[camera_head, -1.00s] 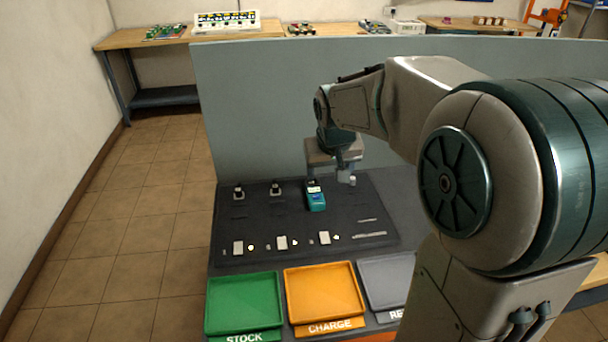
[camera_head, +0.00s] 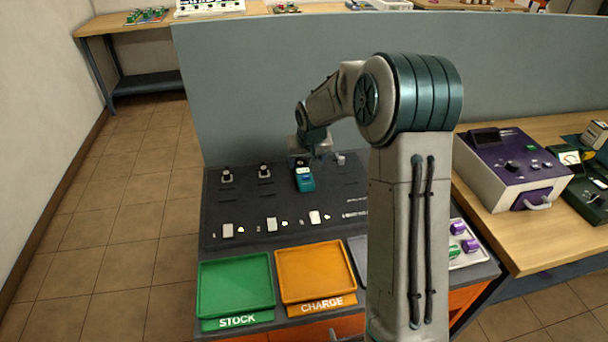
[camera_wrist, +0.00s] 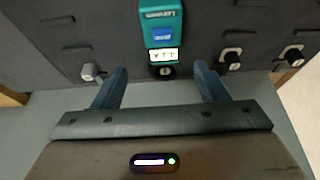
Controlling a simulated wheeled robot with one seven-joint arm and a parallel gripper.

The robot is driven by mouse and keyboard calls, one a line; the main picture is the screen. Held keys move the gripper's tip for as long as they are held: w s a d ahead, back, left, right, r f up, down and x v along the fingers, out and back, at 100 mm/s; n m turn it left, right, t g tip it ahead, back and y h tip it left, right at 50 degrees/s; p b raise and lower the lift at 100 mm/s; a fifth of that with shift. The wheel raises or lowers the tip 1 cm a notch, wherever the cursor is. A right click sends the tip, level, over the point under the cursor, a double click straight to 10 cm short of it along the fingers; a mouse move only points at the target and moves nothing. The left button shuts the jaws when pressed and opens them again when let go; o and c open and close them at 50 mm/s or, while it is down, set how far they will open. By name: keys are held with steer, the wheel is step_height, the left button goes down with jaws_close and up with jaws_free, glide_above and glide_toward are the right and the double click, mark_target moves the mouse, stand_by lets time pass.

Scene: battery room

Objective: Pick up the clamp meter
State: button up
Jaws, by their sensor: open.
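The clamp meter, by its look, is a teal handheld device (camera_head: 304,180) with a lit display. It sits at the back of a dark board, and part of it also shows at the top of the wrist view (camera_wrist: 161,22). My gripper (camera_wrist: 160,80) is open and empty, its two blue-grey fingers spread wide. In the wrist view the meter's display end lies between the lines of the fingers, ahead of the tips. I see no contact. In the head view my wrist is just behind the meter and hides the fingers.
The dark board (camera_head: 240,203) also bears black-and-white fittings (camera_head: 264,171) and pale blocks (camera_head: 272,224). A green STOCK tray (camera_head: 235,285) and an orange CHARGE tray (camera_head: 315,272) lie in front. A grey partition (camera_head: 250,90) stands behind. A purple-and-white unit (camera_head: 505,165) is at right.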

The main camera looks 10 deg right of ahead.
mark_target(303, 169)
steer(key=shift+a+p+x, duration=0.15)
steer(key=shift+p+x, duration=0.25)
steer(key=shift+x, duration=1.05)
steer(key=shift+a+p+x, duration=0.15)
steer(key=shift+p+x, duration=0.2)
steer(key=shift+x, duration=1.05)
steer(key=shift+w+r, duration=0.1)
steer(key=shift+w, duration=0.05)
steer(key=c, duration=1.2)
steer(key=shift+c, duration=0.6)
steer(key=shift+r, duration=0.15)
